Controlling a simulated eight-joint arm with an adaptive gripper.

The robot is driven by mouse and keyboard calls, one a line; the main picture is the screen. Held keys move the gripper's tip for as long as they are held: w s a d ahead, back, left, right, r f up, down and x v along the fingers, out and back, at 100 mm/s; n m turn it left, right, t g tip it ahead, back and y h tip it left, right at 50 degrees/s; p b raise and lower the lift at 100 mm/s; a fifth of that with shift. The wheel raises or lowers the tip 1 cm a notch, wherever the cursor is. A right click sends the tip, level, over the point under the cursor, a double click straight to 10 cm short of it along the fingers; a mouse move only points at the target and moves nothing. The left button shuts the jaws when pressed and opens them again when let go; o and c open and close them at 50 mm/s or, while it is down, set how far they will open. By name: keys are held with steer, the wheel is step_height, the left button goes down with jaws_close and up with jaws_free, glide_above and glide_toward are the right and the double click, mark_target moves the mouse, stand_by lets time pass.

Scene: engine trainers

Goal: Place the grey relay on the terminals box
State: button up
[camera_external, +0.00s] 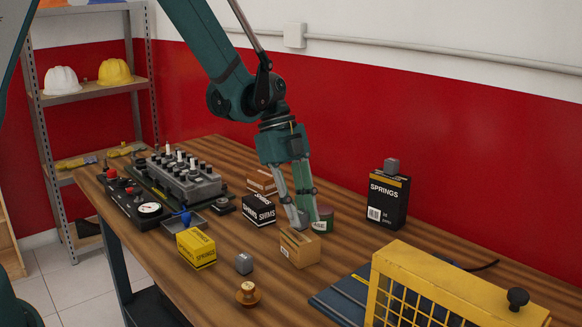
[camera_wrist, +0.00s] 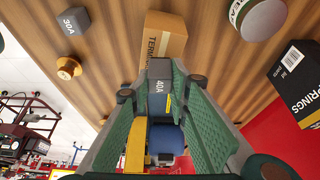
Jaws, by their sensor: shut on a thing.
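My gripper (camera_wrist: 160,88) is shut on a grey relay (camera_wrist: 159,70) marked 40A, seen between the fingertips in the wrist view. In the external view my gripper (camera_external: 312,226) points down just behind the brown terminals box (camera_external: 300,248), and the held relay is hidden there. The terminals box also shows in the wrist view (camera_wrist: 168,30), just beyond the relay, whose far edge overlaps it in the picture. I cannot tell whether they touch. A second grey relay (camera_external: 244,263), marked 30A in the wrist view (camera_wrist: 73,20), stands apart on the table.
A round tin (camera_external: 326,217) is close beside the gripper. A shims box (camera_external: 259,210), yellow box (camera_external: 196,248) and wooden spool (camera_external: 248,293) are nearby. A yellow cage (camera_external: 450,280) is front right.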

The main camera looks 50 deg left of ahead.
steer(key=shift+f, duration=0.55)
steer(key=shift+f, duration=0.15)
steer(key=o, duration=0.9)
steer(key=shift+c, duration=0.2)
steer(key=v, duration=1.2)
steer(key=shift+r, duration=0.25)
steer(key=shift+d, duration=0.1)
